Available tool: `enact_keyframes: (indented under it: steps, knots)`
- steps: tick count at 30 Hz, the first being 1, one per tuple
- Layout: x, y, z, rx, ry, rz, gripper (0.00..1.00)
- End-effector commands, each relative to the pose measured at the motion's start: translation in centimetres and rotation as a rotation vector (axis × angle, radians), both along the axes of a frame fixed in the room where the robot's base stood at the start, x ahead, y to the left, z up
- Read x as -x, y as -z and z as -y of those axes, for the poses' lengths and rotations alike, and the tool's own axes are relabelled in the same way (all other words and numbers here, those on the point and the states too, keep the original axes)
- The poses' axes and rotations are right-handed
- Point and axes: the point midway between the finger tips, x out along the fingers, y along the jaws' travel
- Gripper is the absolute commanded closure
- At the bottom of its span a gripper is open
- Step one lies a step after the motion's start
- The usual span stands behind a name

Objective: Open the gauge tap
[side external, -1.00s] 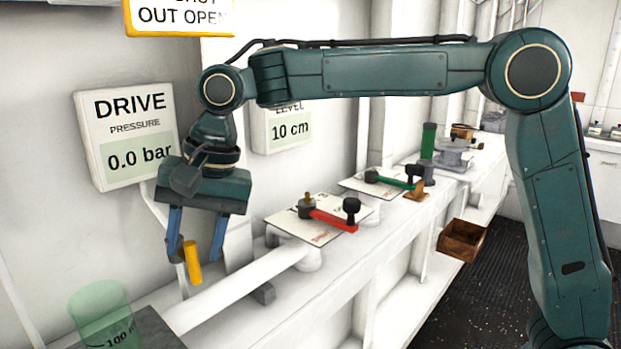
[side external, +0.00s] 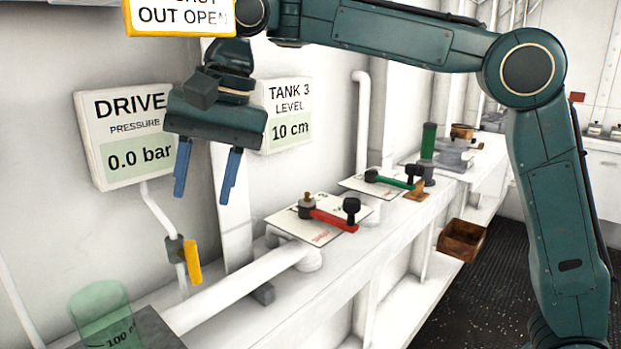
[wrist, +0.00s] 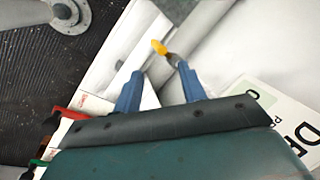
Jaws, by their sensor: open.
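The gauge tap is a small grey valve body with a yellow handle (side external: 193,261), on the thin pipe below the drive pressure gauge (side external: 130,139). The handle hangs roughly in line with that pipe. The gauge reads 0.0 bar. My gripper (side external: 205,190) is open and empty, above the tap and apart from it, with blue fingers pointing down. In the wrist view the yellow handle (wrist: 159,47) shows beyond the two fingertips (wrist: 160,78), roughly between them.
A thick white pipe (side external: 230,288) runs below the tap. Red (side external: 333,220) and green (side external: 390,180) lever handles sit on plates to the right. A tank level gauge (side external: 288,115) reads 10 cm. A green transparent cup (side external: 100,308) stands front left; a yellow-edged sign (side external: 180,16) hangs above.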

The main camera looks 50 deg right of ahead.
Motion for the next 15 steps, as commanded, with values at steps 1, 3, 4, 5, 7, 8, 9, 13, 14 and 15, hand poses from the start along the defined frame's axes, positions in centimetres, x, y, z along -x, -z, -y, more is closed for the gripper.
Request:
enact_keyframes:
  steps: [1, 3, 4, 5, 7, 8, 9, 13, 14, 15]
  knots:
    - [-0.01, -0.18, 0.10, 0.001, -0.001, 0.001, 0.59]
    - [0.03, -0.42, 0.22, 0.003, 0.000, 0.003, 0.59]
    - [0.05, -0.52, 0.27, 0.004, 0.001, 0.003, 0.59]
    - [0.06, -0.61, 0.32, 0.005, 0.000, 0.003, 0.59]
    - [0.08, -0.80, 0.45, 0.006, 0.002, 0.005, 0.59]
    - [0.12, -0.86, 0.51, 0.006, -0.003, 0.007, 0.59]
    - [0.24, -0.82, 0.56, 0.004, -0.023, 0.009, 0.59]
    - [0.44, -0.80, 0.65, -0.004, -0.086, 0.025, 0.59]
    - [0.50, -0.78, 0.68, -0.005, -0.100, 0.029, 0.59]
    - [0.58, -0.79, 0.73, -0.007, -0.122, 0.034, 0.59]
